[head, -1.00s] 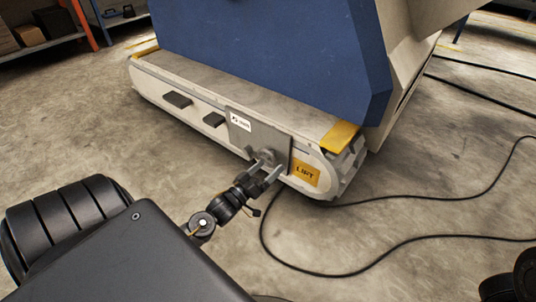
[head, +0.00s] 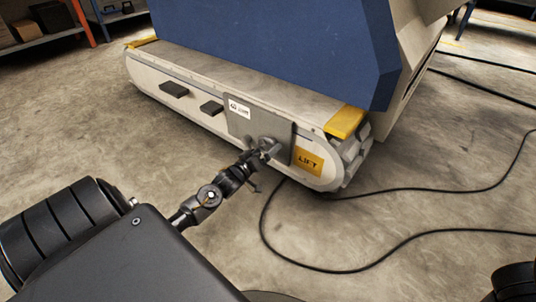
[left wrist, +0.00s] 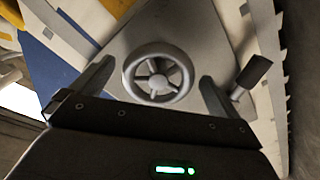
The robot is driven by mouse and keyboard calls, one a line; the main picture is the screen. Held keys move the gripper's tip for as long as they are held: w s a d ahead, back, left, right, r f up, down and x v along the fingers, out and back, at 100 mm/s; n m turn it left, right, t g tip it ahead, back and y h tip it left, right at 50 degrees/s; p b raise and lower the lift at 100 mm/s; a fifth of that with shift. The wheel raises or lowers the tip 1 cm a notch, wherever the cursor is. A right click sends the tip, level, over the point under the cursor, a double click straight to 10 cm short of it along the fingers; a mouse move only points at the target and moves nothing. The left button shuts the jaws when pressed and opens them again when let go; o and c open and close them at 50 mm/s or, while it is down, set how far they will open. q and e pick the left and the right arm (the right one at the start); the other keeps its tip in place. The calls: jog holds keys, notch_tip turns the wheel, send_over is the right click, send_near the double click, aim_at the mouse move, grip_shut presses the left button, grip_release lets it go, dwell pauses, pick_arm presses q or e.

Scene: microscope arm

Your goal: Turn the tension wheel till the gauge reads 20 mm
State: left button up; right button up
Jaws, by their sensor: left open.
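The tension wheel (left wrist: 158,74) is a grey spoked handwheel on a grey plate (left wrist: 190,30) in the left wrist view. My left gripper (left wrist: 157,70) is open, with one finger on each side of the wheel and a visible gap to its rim in this view. In the head view my left gripper (head: 266,148) is at the grey panel (head: 240,123) on the machine's side and largely hides the wheel. I cannot make out a gauge or its reading. My right gripper is not in view.
A black-ended lever (left wrist: 252,73) stands right of the wheel in the left wrist view. A yellow LIFT label (head: 308,162) is beside the panel, and two dark steps (head: 174,89) stick out to its left. A black cable (head: 340,270) lies on the otherwise clear floor nearby.

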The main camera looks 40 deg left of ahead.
pick_arm(q)
jog(key=shift+w+b, duration=0.3)
jog(key=shift+w, duration=0.65)
